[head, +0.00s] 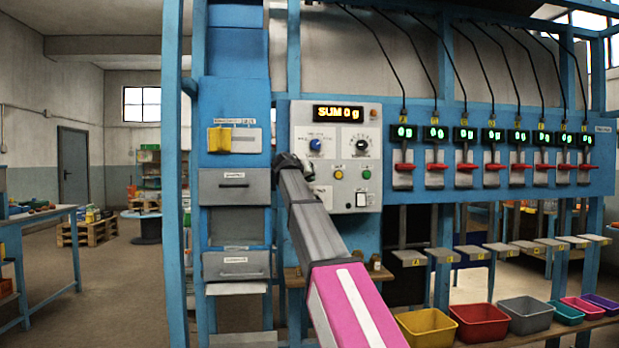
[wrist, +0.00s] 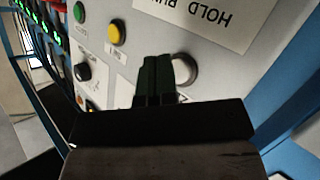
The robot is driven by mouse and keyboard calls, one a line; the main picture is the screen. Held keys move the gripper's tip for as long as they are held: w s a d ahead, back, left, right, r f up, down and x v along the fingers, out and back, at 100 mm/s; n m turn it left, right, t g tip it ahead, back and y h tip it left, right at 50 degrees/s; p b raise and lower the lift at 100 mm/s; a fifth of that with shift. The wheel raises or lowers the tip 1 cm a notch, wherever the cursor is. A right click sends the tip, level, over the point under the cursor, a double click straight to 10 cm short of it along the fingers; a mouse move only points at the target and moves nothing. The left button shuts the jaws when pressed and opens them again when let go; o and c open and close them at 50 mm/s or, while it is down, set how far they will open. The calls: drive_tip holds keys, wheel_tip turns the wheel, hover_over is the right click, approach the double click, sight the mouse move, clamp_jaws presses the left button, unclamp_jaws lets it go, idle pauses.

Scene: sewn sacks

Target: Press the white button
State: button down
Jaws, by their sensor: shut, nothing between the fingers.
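The white button is a round, pale cap in a metal ring (wrist: 186,70) on the grey control panel (head: 327,113). In the wrist view it is partly covered by my fingers. In the head view my arm and gripper hide it. My gripper (wrist: 158,60) is shut and empty, its dark fingertips together just beside and over the button's edge. I cannot tell whether they touch it.
A yellow button (wrist: 117,33), a green button (wrist: 79,12) and a black knob (wrist: 83,72) are close by. A white label (wrist: 205,18) sits beside the buttons. A display (head: 339,113) reads "SUM 0 g". Coloured bins (head: 427,326) stand lower right.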

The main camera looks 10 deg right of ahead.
drive_tip(key=s, duration=0.5)
idle(0.5)
idle(0.6)
drive_tip(key=s+d+f+n+g+y, duration=0.1)
drive_tip(key=s+f+g+y, duration=0.15)
drive_tip(key=f, duration=1.15)
drive_tip(key=s+f+n+g+y, duration=0.1)
drive_tip(key=s+f, duration=0.3)
drive_tip(key=f, duration=1)
drive_tip(key=s+d+f+n+g+y, duration=0.1)
drive_tip(key=s+f+g+y, duration=0.15)
drive_tip(key=f, duration=1.15)
drive_tip(key=s+a+f+g+y, duration=0.1)
drive_tip(key=s+f+g+y, duration=0.3)
drive_tip(key=s+f, duration=2.2)
drive_tip(key=shift+a+f+g, duration=0.25)
drive_tip(key=shift+f+g, duration=0.05)
drive_tip(key=shift+f, duration=0.25)
